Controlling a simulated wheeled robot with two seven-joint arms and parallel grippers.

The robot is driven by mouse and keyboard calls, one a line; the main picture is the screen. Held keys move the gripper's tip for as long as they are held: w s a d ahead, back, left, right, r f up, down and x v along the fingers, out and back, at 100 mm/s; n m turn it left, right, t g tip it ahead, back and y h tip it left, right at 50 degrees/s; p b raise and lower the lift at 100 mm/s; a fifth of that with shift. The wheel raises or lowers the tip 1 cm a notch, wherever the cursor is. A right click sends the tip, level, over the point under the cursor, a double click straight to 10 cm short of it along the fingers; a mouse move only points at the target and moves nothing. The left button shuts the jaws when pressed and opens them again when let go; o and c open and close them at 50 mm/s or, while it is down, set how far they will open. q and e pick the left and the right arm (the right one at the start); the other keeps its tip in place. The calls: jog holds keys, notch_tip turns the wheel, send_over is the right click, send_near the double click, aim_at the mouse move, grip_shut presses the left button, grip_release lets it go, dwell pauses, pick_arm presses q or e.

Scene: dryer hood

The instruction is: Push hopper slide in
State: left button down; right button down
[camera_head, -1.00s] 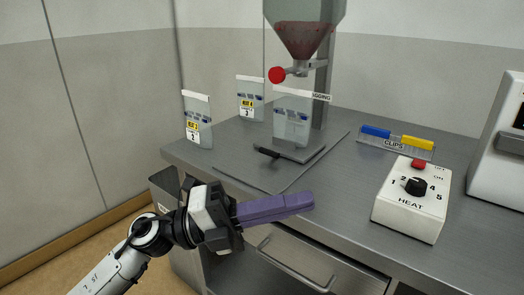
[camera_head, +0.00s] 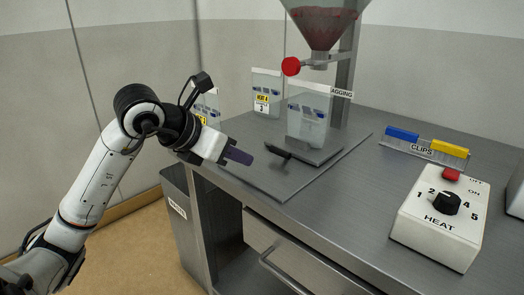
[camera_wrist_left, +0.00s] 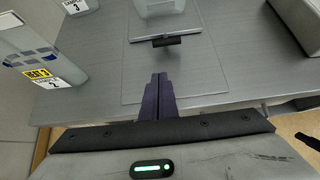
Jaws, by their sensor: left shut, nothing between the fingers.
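The hopper (camera_head: 323,28) hangs at the top of the picture with dark red contents. Its slide (camera_head: 318,62) runs under the funnel neck, and a red knob (camera_head: 291,66) sticks out at its left end. My left gripper (camera_head: 248,158) has purple fingers, shut and empty. It is below and left of the knob, near the table's left front edge, apart from the slide. In the left wrist view the shut fingers (camera_wrist_left: 159,80) point toward a black handle (camera_wrist_left: 166,42); the knob is not in that view. My right gripper is not in view.
A clear bag (camera_head: 307,115) stands under the hopper on a plate whose black handle (camera_head: 277,151) faces my left gripper. Labelled bags (camera_head: 266,92) stand behind on the left. A clip rack (camera_head: 424,150) and a heat control box (camera_head: 440,220) are to the right.

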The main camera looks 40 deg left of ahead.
pick_arm(q)
jog(key=x, duration=0.3)
jog(key=shift+w+f, duration=0.3)
jog(key=shift+w+d+r+p, duration=0.1)
jog(key=shift+w+r+p, duration=0.15)
jog(key=shift+w, duration=0.35)
jog(key=shift+w+d+r+p, duration=0.1)
jog(key=shift+w+r+p, duration=0.15)
jog(key=shift+w, duration=1)
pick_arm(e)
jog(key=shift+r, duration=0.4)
